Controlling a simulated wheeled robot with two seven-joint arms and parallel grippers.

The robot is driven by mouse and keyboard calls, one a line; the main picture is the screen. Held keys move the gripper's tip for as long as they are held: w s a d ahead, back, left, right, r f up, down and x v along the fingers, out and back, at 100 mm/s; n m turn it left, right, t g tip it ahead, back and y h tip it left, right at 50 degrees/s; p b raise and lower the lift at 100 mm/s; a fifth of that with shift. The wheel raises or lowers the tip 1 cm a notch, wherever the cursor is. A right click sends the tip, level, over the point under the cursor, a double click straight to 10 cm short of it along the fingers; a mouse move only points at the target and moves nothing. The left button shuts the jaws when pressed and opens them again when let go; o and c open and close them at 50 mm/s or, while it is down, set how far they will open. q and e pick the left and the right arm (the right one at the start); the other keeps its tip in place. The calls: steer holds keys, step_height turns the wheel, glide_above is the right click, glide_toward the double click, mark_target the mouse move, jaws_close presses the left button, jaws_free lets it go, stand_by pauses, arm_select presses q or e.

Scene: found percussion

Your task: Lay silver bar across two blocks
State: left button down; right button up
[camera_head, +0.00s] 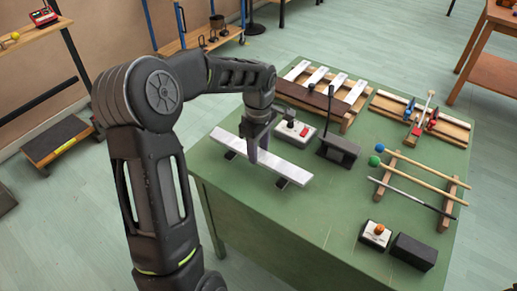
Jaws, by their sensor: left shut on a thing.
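The silver bar (289,169) lies flat and level over the near left part of the green table, running from upper left to lower right. One small dark block (229,155) shows under its left part and another dark block (281,183) under its right part. My right gripper is not in view.
Behind the bar on the green table (320,225) are a small box with a red button (303,129) and a dark stand (339,149). A rack of pale bars (322,85) stands at the back. Mallets lie on a wooden frame (423,172) at right. The table's near left is clear.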

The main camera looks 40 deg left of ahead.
mark_target(259, 154)
arm_select(q)
steer(key=shift+f+b, duration=0.5)
steer(key=shift+f, duration=0.05)
steer(key=c, duration=0.8)
jaws_free()
steer(key=shift+r+p, duration=0.6)
step_height(259, 154, up, 12)
